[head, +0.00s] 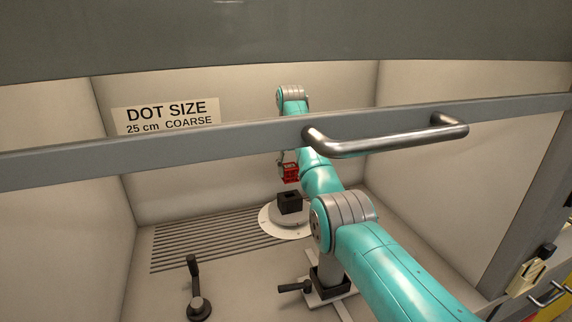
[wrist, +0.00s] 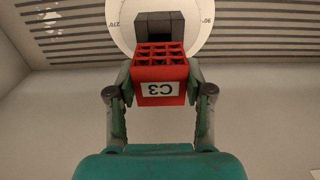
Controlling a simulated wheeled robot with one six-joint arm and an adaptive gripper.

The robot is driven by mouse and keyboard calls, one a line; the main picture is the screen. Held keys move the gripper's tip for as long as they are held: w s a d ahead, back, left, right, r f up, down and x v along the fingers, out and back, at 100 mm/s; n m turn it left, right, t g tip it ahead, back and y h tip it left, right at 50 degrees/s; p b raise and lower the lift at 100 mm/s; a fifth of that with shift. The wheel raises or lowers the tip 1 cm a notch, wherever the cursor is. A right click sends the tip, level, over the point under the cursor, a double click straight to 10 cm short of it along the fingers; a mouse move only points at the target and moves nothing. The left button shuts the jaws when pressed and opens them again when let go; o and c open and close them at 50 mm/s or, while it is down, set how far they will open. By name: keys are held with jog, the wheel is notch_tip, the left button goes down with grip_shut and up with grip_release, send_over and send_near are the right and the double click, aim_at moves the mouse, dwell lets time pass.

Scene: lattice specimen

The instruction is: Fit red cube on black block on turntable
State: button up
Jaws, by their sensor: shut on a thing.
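The black block stands on the round pale turntable (head: 270,222) and has a dark square opening on top. In the wrist view the block (wrist: 158,22) shows just beyond the cube, partly covered by it. My arm covers the turntable's right side.
A raised sash with a metal handle (head: 390,138) crosses in front of the enclosure. A slotted vent (head: 205,240) lies left of the turntable. A dark crank lever (head: 196,290) stands at the front left, and a black-handled clamp (head: 294,287) at the front middle.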

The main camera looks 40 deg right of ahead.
aim_at(291, 180)
jog(key=shift+f, duration=2.25)
jog(key=shift+o, duration=1.4)
jog(key=shift+c, duration=1)
jog(key=shift+s, duration=0.1)
jog(key=shift+f, duration=0.85)
jog(key=o, duration=1.5)
